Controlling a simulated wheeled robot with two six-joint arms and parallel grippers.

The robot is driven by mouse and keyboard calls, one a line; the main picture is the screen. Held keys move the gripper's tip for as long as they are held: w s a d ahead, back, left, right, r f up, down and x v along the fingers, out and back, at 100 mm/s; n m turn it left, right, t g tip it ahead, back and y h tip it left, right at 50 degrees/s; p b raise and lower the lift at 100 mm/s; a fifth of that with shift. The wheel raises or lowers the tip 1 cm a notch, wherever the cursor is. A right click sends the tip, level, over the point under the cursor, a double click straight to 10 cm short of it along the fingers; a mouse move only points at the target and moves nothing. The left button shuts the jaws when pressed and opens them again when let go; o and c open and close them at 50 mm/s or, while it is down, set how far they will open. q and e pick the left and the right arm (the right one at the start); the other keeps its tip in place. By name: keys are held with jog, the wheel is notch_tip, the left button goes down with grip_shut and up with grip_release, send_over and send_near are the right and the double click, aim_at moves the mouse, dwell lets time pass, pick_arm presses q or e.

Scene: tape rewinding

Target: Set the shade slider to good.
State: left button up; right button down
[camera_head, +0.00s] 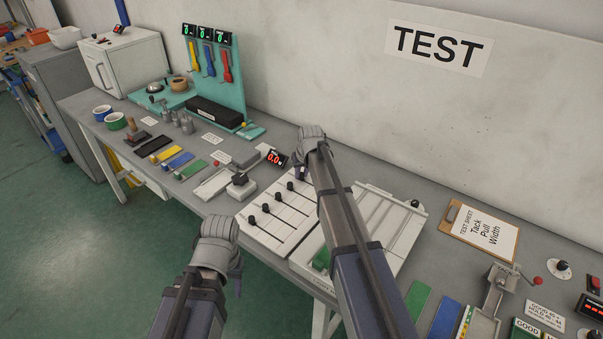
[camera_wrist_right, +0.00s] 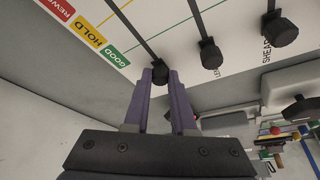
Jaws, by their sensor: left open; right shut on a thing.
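The white slider panel (camera_head: 268,240) lies on the bench with a row of black slider knobs. My right gripper (camera_wrist_right: 172,75) is shut on the outermost black knob (camera_wrist_right: 160,74) in the right wrist view. Beside that knob's slot are a green GOOD label (camera_wrist_right: 115,57), a yellow HOLD label (camera_wrist_right: 89,32) and a red label (camera_wrist_right: 60,8). The knob is at the GOOD end of the slot. In the head view, my right gripper (camera_head: 302,172) is at the panel's far edge and hides its knob. My left gripper (camera_head: 236,275) is open, in front of the bench edge.
Two other knobs (camera_wrist_right: 211,54) (camera_wrist_right: 278,29) stand close to the held one. A second white tray (camera_head: 392,220) lies right of the panel, under my right arm. A clipboard (camera_head: 478,233) lies at right. Blocks and tools crowd the bench at left.

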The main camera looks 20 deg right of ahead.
jog(key=s+d, duration=0.2)
jog(key=s, duration=0.1)
jog(key=shift+s+d, duration=0.15)
jog(key=shift+d, duration=0.1)
jog(key=c, duration=0.7)
grip_release()
jog(key=shift+r, duration=0.1)
jog(key=p+v, duration=0.7)
jog(key=shift+r, duration=0.3)
jog(key=shift+s+a, duration=0.1)
